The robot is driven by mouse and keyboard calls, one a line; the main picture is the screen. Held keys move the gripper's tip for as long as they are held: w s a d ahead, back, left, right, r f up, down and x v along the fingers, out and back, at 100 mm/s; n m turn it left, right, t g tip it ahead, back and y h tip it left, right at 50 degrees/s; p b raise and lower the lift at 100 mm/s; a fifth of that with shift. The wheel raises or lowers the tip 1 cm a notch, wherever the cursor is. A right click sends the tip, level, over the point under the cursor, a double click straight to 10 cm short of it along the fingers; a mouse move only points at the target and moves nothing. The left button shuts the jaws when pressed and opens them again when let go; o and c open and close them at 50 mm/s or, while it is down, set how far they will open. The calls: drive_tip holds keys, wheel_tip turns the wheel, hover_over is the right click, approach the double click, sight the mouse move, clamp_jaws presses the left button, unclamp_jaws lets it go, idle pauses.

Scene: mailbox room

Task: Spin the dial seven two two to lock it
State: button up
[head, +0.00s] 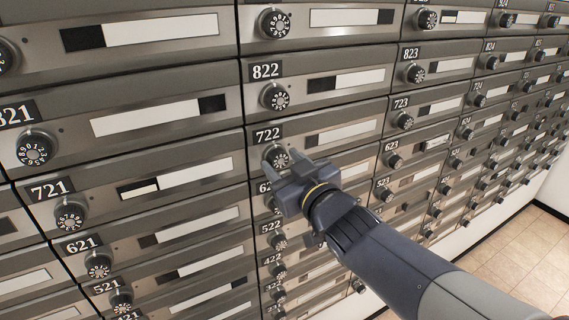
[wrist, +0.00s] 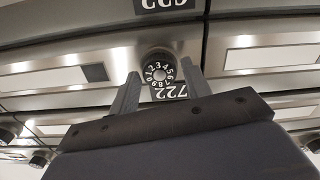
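The dial of box 722 (head: 276,156) is a round black knob with white numbers, just below its white "722" label (head: 267,134). My gripper (head: 286,164) is in front of this dial and partly covers it in the head view. In the wrist view, the dial (wrist: 159,72) shows between the two grey fingertips of my gripper (wrist: 160,82), and the "722" label (wrist: 171,91) appears upside down. The fingers are open, one on each side of the dial, with visible gaps. I cannot tell how far they reach along the knob.
Dial 822 (head: 275,96) is above and dial 721 (head: 70,215) is to the lower left. Dial 723 (head: 404,121) is to the right, and dial 522 (head: 277,240) is below my gripper. Rows of metal boxes fill the wall; tiled floor (head: 515,250) shows at lower right.

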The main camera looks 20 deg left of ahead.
drive_tip(key=shift+o, duration=0.9)
drive_tip(key=shift+d, duration=0.1)
drive_tip(key=v, duration=1)
drive_tip(key=shift+s+d, duration=0.2)
drive_tip(key=shift+d, duration=0.05)
drive_tip(key=shift+a, duration=0.15)
drive_tip(key=x, duration=1)
drive_tip(key=shift+w+a, duration=0.25)
drive_tip(key=shift+d, duration=0.1)
